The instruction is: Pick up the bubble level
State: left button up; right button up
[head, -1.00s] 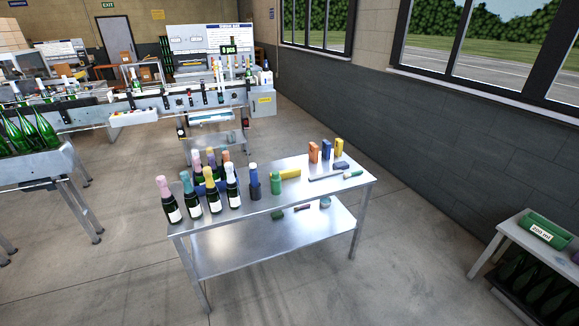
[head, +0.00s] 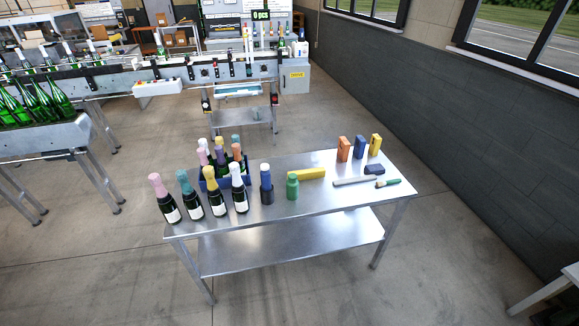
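A yellow bar (head: 311,174), which looks like the bubble level, lies flat on the steel table (head: 270,219), right of its middle. Its left end is close behind a green bottle-shaped item (head: 292,187). No vial can be made out on it at this size. Neither of my grippers is in view.
Foil-topped bottles (head: 239,190) stand on the table's left, some in a blue crate (head: 209,185). A dark blue bottle (head: 266,186) stands near the green item. Orange, blue and yellow blocks (head: 344,149), a grey bar (head: 354,181) and a brush (head: 389,183) are at right. The front right tabletop is clear.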

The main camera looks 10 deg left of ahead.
aim_at(317, 172)
jog(key=i+l+u, duration=0.25)
jog(key=i+u, duration=0.2)
jog(key=i+l+u, duration=0.65)
jog(key=l, duration=0.25)
jog(key=i, duration=0.05)
